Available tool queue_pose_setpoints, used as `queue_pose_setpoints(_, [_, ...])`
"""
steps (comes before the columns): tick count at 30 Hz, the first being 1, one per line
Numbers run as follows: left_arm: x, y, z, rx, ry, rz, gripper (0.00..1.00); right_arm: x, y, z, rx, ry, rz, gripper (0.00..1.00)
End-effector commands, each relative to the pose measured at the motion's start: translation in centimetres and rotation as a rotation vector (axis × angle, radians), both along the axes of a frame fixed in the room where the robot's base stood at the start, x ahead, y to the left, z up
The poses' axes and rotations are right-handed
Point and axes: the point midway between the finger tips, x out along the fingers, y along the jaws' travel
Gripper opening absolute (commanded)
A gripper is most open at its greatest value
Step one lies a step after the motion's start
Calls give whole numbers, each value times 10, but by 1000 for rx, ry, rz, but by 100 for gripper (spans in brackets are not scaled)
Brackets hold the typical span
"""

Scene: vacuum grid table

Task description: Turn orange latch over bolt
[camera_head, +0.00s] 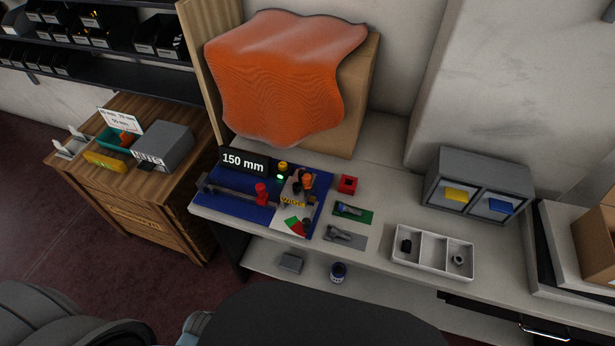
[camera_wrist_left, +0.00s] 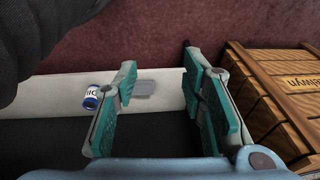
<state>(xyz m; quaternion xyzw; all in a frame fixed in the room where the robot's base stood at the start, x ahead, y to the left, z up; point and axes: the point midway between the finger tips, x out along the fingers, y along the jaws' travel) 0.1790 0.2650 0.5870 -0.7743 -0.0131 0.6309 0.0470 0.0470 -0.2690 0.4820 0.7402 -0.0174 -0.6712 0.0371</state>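A small orange part (camera_head: 306,180), which looks like the latch, stands at the right back of the blue fixture board (camera_head: 232,208) in the head view. Dark parts beside it may include the bolt; they are too small to tell apart, so I cannot tell whether the latch lies over it. My left gripper (camera_wrist_left: 160,70) is open and empty in the left wrist view, its teal fingers spread apart. It points down towards the floor and the low shelf, away from the board. My right gripper is in neither view.
A "150 mm" display (camera_head: 244,162), a red knob (camera_head: 262,191) and a green light sit on the board. A red block (camera_head: 348,185), a white divided tray (camera_head: 433,251) and grey bins (camera_head: 478,187) stand to the right. A wooden crate (camera_wrist_left: 275,95) is beside my left gripper.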

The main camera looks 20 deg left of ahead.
Motion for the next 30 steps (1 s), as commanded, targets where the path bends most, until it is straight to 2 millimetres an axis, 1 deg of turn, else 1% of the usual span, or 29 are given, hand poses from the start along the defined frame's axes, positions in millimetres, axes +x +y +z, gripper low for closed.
queue_pose_setpoints(1, [17, -3, 37, 2, -31, -6, 38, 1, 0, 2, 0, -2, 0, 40])
queue_pose_setpoints(2, [25, -5, 59, 1, -42, -8, 38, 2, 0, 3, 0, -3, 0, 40])
queue_pose_setpoints(3, [31, -8, 89, 2, -57, -14, 38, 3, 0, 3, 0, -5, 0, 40])
queue_pose_setpoints(5, [41, -14, 133, -4, -95, -26, 38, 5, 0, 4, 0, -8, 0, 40])
queue_pose_setpoints(6, [52, -20, 164, -20, -147, -48, 38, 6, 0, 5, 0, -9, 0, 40])
queue_pose_setpoints(7, [66, -29, 190, -43, -216, -79, 38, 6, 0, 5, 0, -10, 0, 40])
queue_pose_setpoints(8, [85, -40, 212, -74, -301, -119, 38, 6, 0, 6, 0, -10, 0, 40])
queue_pose_setpoints(9, [110, -53, 235, -114, -417, -167, 38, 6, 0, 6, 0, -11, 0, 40])
queue_pose_setpoints(11, [145, -70, 264, -163, -583, -225, 38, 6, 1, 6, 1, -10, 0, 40])
queue_pose_setpoints(12, [163, -78, 282, -191, -683, -251, 38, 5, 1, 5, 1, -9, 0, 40])
queue_pose_setpoints(15, [195, -89, 318, -234, -871, -282, 38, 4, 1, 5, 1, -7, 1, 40])
queue_pose_setpoints(18, [211, -93, 331, -249, -952, -286, 38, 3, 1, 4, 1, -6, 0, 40])
queue_pose_setpoints(20, [220, -95, 330, -251, -962, -286, 38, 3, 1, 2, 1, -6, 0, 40])
queue_pose_setpoints(23, [239, -102, 321, -253, -960, -285, 38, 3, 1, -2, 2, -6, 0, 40])
queue_pose_setpoints(27, [276, -114, 303, -253, -959, -285, 38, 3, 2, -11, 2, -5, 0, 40])
queue_pose_setpoints(30, [300, -121, 292, -251, -956, -286, 38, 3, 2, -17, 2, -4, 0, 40])
